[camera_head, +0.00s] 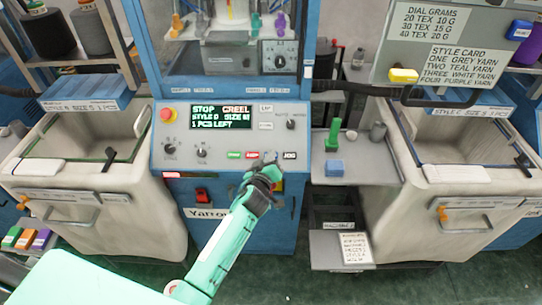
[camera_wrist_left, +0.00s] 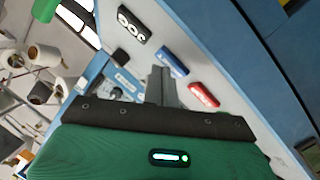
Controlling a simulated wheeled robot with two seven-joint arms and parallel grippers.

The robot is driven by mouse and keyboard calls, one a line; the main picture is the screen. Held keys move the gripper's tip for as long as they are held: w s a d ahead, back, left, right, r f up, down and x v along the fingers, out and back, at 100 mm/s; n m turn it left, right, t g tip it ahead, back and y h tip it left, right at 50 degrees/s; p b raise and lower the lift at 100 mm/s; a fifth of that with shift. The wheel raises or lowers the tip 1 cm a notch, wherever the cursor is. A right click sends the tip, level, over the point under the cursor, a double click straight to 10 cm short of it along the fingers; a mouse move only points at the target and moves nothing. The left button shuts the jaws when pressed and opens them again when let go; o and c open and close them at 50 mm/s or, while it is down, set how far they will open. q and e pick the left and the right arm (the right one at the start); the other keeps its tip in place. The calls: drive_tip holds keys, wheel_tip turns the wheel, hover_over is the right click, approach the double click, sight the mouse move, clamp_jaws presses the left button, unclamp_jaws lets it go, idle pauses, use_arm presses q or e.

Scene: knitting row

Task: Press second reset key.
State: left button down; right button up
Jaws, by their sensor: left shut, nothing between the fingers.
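A grey control panel (camera_head: 220,178) on the blue machine faces me in the head view. Its lower row has a green key (camera_head: 234,155), a red key (camera_head: 252,155) and a black JOG key (camera_head: 289,155). The left wrist view shows the black key (camera_wrist_left: 133,25), a blue key (camera_wrist_left: 172,61) with lettering too small to read surely, and the red key (camera_wrist_left: 203,95). My left gripper (camera_head: 268,160) is shut and empty at the blue key, between the red and black keys. In the wrist view its tips (camera_wrist_left: 161,72) are close beside the blue key; contact is unclear. My right gripper is not in view.
A red stop knob (camera_head: 167,114) and dials sit on the panel. A shelf at right holds a green object (camera_head: 333,136) and a blue block (camera_head: 334,168). Pale bins (camera_head: 75,200) flank the machine.

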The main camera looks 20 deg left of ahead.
use_arm(q)
drive_tip(key=shift+w+f, duration=0.1)
drive_tip(key=shift+f, duration=0.05)
idle(0.5)
drive_tip(key=shift+s+d+r+p, duration=0.1)
drive_tip(key=shift+s+r+p, duration=0.25)
drive_tip(key=shift+s+r, duration=0.2)
drive_tip(key=shift+w, duration=0.1)
drive_tip(key=s+r+p, duration=0.1)
drive_tip(key=r+p, duration=0.1)
drive_tip(key=s+d+r+p, duration=0.1)
drive_tip(key=s+r, duration=0.1)
drive_tip(key=shift+p, duration=0.35)
idle(0.7)
